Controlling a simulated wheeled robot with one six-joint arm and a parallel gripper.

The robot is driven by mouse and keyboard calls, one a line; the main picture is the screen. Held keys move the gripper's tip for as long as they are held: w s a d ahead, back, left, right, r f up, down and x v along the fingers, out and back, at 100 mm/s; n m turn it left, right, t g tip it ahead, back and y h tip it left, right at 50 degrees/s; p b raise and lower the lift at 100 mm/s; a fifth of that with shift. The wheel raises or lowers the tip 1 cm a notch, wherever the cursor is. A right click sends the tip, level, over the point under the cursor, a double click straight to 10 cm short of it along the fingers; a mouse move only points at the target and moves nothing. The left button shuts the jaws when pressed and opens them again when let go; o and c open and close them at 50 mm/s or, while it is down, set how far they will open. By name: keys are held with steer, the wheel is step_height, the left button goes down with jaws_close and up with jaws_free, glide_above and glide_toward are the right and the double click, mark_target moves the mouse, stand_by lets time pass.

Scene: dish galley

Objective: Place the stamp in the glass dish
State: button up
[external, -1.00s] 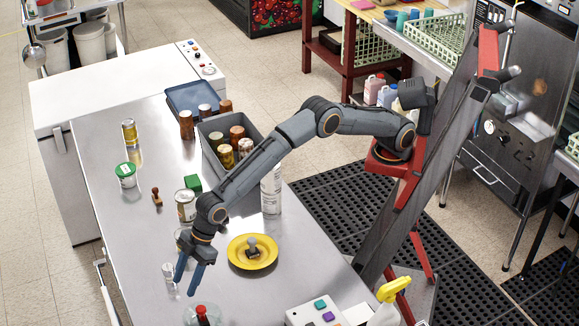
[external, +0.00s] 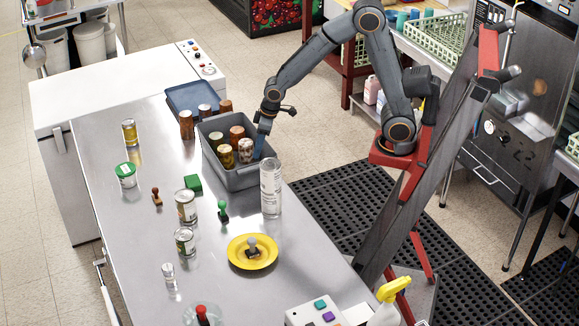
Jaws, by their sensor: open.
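A red-knobbed stamp (external: 203,313) is at the bottom edge of the external view. It appears to stand in the clear glass dish (external: 188,315), which is partly cut off by the frame. Other stamps stand on the steel table: one with a reddish-brown handle (external: 156,196) at the left and a green one (external: 223,211) near the middle. A grey-knobbed stamp (external: 252,243) sits on a yellow plate (external: 235,257). My gripper (external: 261,152) is open and points down at the right side of the grey bin, well away from the glass dish. Its fingertips are small and partly unclear.
The grey bin (external: 240,181) holds several jars. A tall white-labelled bottle (external: 271,188) stands just below my gripper in the picture. Cans (external: 186,207), a green block (external: 193,184) and a small clear glass (external: 169,275) stand on the table. A button box (external: 315,311) is at the front.

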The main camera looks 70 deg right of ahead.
steer(key=s+d+f+m, duration=0.1)
steer(key=s+d+m, duration=0.1)
steer(key=s+d, duration=0.9)
steer(key=s+p, duration=0.1)
steer(key=s, duration=0.2)
steer(key=shift+d+m+g+h, duration=0.25)
steer(key=shift+m+g+h, duration=0.05)
steer(key=shift+m+h, duration=0.1)
steer(key=shift+f, duration=0.1)
